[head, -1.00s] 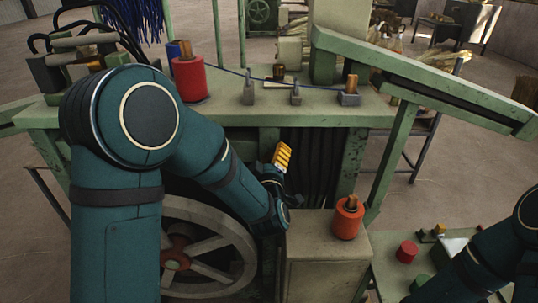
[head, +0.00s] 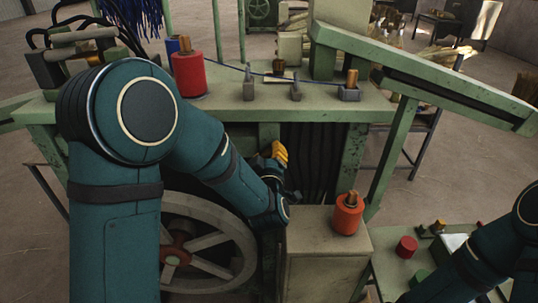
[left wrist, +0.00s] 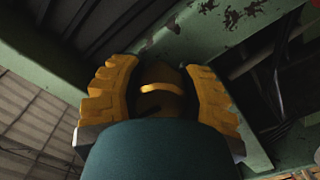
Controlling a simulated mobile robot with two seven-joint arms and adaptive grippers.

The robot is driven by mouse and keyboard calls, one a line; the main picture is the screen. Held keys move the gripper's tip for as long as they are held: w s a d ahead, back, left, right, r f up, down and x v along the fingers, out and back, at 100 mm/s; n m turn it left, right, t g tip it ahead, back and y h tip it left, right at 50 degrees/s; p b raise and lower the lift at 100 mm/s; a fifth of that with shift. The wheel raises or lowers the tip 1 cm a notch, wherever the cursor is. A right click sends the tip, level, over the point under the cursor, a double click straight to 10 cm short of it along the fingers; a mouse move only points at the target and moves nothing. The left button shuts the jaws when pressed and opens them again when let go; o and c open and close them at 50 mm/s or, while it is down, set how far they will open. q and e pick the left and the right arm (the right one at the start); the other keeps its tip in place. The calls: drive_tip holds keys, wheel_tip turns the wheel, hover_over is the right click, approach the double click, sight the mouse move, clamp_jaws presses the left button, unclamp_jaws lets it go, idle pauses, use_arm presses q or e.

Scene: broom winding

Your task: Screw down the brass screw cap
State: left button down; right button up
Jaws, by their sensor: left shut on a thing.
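My left gripper (head: 277,153) is in front of the green bench's dark underside, with its yellow ridged fingers showing small. In the left wrist view my left gripper (left wrist: 158,88) has one finger on each side of a dark, rounded brass-coloured piece with a bright curved band, which appears to be the brass screw cap (left wrist: 160,92). The gripper is shut on it. What lies under the cap is hidden by my wrist, and the cap cannot be made out in the head view. My right arm enters at the lower right; its gripper is out of frame.
The green bench (head: 230,107) carries a red spool (head: 188,76) and small grey brackets. An orange-red spool (head: 347,216) stands on a beige cabinet (head: 328,256) right of my left gripper. A spoked wheel (head: 205,243) is below my left forearm.

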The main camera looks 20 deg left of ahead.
use_arm(q)
drive_tip(key=m, duration=0.4)
drive_tip(key=shift+f+b, duration=0.1)
drive_tip(key=shift+b, duration=0.3)
drive_tip(key=m, duration=0.4)
drive_tip(key=shift+d, duration=0.1)
drive_tip(key=m+p, duration=0.1)
drive_tip(key=m, duration=0.3)
drive_tip(key=shift+s, duration=0.1)
drive_tip(key=m+p, duration=0.2)
drive_tip(key=m, duration=0.3)
drive_tip(key=m+p, duration=0.4)
drive_tip(key=m, duration=0.2)
drive_tip(key=m+p, duration=0.3)
drive_tip(key=m, duration=0.2)
drive_tip(key=shift+m, duration=0.4)
drive_tip(key=m+p, duration=0.2)
drive_tip(key=m, duration=0.2)
drive_tip(key=shift+m, duration=0.3)
